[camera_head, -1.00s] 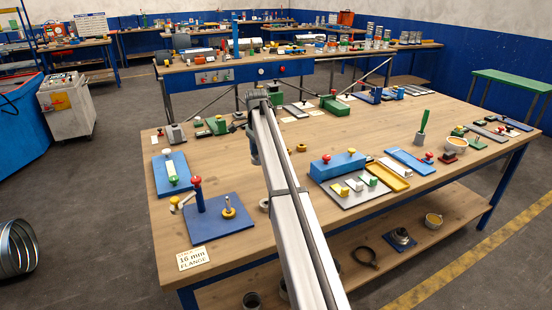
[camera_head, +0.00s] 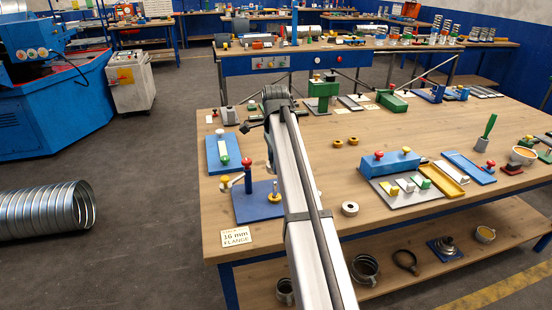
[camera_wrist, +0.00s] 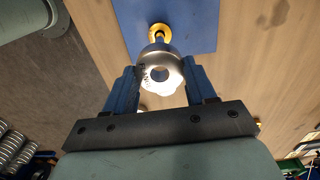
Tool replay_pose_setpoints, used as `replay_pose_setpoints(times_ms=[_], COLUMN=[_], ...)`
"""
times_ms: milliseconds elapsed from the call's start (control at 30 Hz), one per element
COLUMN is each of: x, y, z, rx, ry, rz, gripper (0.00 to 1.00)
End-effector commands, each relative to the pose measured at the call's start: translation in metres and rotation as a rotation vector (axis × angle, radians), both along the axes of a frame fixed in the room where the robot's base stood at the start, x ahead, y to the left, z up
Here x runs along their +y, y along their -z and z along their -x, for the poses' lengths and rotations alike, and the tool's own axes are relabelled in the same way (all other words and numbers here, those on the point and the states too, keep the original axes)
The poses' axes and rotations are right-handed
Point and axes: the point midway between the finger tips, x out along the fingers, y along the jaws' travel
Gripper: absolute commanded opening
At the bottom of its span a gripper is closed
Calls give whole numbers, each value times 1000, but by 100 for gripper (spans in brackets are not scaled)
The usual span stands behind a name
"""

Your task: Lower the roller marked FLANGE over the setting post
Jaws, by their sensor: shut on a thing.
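My gripper (camera_wrist: 158,80) is shut on a silvery ring-shaped roller (camera_wrist: 158,62) with a round hole. Dark letters show on the roller's left side, too small to read surely. In the wrist view, a yellow-based setting post (camera_wrist: 159,31) stands on a blue plate (camera_wrist: 195,20) beyond the roller. The roller overlaps it in the picture; I see no sign that it is around the post. In the head view the setting post (camera_head: 274,196) stands upright on the blue plate (camera_head: 250,208), just left of my arm. My arm hides the gripper and roller there.
A blue post with a red knob (camera_head: 247,161) stands on the same plate. A card reading 16 mm FLANGE (camera_head: 237,237) lies at the table's front edge. Another pale ring (camera_head: 349,208) lies right of my arm. A blue block (camera_head: 390,163) stands farther right.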

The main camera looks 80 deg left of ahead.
Motion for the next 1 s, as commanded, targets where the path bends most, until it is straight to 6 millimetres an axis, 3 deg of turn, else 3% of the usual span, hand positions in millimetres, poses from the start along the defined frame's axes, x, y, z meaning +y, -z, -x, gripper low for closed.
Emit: replay_pose_setpoints(times_ms=[600, 1000], x=[0, 0], y=[31, 35], z=[0, 0], rx=[0, 0], ry=[-2, -2], rz=[0, -1], gripper=[16, 16])
